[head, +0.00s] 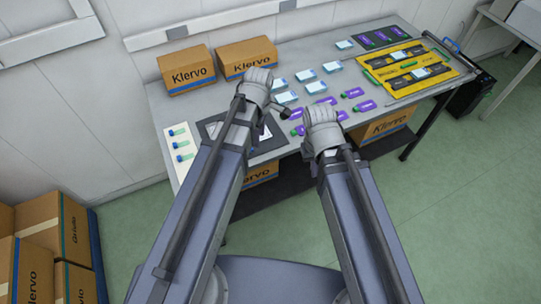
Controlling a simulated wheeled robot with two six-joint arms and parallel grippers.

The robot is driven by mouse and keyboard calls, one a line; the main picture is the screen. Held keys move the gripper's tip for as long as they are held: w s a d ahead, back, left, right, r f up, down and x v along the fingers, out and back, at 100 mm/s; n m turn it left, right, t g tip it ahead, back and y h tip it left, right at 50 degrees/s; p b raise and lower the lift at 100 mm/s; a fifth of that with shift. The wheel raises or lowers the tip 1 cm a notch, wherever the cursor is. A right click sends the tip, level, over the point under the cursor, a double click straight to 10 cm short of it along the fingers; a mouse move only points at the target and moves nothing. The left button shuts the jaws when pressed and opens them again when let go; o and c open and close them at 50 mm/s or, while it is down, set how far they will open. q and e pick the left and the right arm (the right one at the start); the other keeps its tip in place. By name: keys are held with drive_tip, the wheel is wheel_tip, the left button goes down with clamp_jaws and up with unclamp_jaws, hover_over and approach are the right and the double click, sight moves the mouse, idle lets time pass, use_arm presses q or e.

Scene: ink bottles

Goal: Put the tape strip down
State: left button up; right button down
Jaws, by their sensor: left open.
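My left gripper (262,98) is over the left half of the grey table, beside a dark framed mat (268,148). Its fingers are largely hidden by my wrist, and its jaws are open. My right gripper (322,118) is near the table's front edge, right of the left one. Its fingers are hidden behind the wrist, so I cannot tell its state. I cannot make out a tape strip; it may be hidden or too small. Purple bottles with green caps (353,93) lie in the table's middle.
Two Klervo boxes (190,70) stand at the table's back left. A pale strip with green-capped bottles (180,158) lies at the left end. Small light-blue-and-white boxes (332,67) lie mid-table. A yellow-and-black board (392,84) lies at the right. Cartons (50,223) stand on the floor.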

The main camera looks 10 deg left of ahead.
use_arm(q)
drive_tip(key=s+d+m, duration=0.6)
drive_tip(key=s+m, duration=0.4)
drive_tip(key=m, duration=1)
drive_tip(key=shift+s+d+y, duration=0.15)
drive_tip(key=shift+d+y, duration=0.05)
drive_tip(key=shift+y, duration=0.2)
drive_tip(key=shift+f+b, duration=0.25)
drive_tip(key=shift+b, duration=0.05)
drive_tip(key=shift+r, duration=0.1)
